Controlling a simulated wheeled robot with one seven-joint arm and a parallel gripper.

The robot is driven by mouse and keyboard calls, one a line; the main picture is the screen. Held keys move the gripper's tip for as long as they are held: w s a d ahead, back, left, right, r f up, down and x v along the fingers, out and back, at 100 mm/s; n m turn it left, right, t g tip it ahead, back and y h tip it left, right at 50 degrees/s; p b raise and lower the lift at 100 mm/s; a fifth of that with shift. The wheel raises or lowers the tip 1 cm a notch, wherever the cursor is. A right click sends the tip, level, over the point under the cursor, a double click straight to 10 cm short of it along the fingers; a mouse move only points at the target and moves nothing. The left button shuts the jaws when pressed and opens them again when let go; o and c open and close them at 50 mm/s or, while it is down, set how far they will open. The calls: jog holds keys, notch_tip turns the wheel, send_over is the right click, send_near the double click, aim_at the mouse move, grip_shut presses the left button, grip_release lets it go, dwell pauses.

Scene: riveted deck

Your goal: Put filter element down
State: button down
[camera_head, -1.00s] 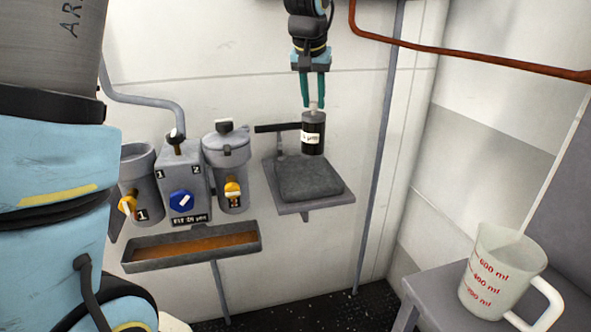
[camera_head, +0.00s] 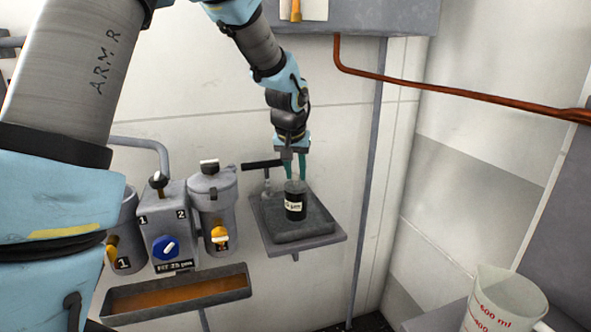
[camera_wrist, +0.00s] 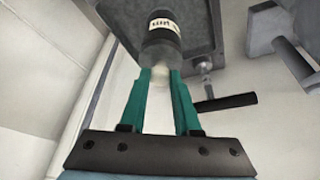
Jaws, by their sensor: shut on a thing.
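The filter element (camera_head: 295,204) is a dark cylinder with a white label band. It is upright over the dark pad of the wall shelf (camera_head: 338,238), and its bottom appears to touch the pad. My gripper (camera_head: 295,178) is above it, its green fingers shut on its top end. In the wrist view the filter element (camera_wrist: 163,42) shows beyond the fingertips of my gripper (camera_wrist: 160,72), with a pale stub between them. Whether the pad bears its full weight I cannot tell.
A black T-handle (camera_head: 262,164) stands close behind the shelf's left side. Left are two grey filter housings, one lidded (camera_head: 213,205), a selector block with a blue knob (camera_head: 165,247) and a drip tray (camera_head: 178,297). A measuring jug (camera_head: 508,300) stands at lower right.

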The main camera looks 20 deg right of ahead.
jog(key=shift+f, duration=0.15)
jog(key=c, duration=0.6)
grip_release()
jog(key=shift+s+a+r, duration=0.1)
jog(key=shift+r, duration=0.5)
jog(key=b+v, duration=0.2)
jog(key=v, duration=0.9)
jog(key=shift+a, duration=0.1)
